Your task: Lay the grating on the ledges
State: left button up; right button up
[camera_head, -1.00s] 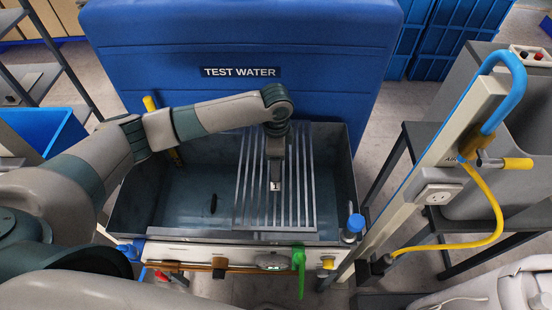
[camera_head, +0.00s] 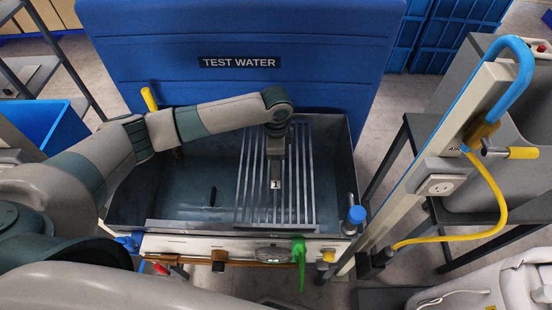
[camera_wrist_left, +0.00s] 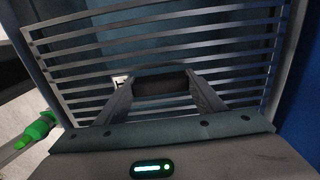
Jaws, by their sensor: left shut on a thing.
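The grating (camera_head: 303,180) is a panel of several grey metal bars, over the right half of the grey metal tank (camera_head: 130,200). It also spans the left wrist view (camera_wrist_left: 180,48). My left gripper (camera_head: 275,186) reaches down from above and is shut on the grating near its middle; its two fingers show in the left wrist view (camera_wrist_left: 165,90). The grating's near end is close to the tank's front rim (camera_head: 185,226); I cannot tell whether it touches the ledges. My right gripper is not in view.
A blue tank labelled TEST WATER (camera_head: 240,90) stands behind. A green valve handle (camera_head: 299,252) and a blue-capped fitting (camera_head: 356,216) are at the front. A post with a yellow hose (camera_head: 500,200) stands right. The tank's left half is open, with a dark slot (camera_head: 213,196) inside.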

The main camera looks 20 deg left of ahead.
pick_arm(q)
jog(key=o, duration=1.8)
jog(key=shift+r, duration=0.1)
notch_tip(320, 180, up, 17)
jog(key=b, duration=0.3)
jog(key=shift+r+b, duration=0.2)
jog(key=shift+b, duration=0.2)
jog(key=shift+s+f, duration=0.1)
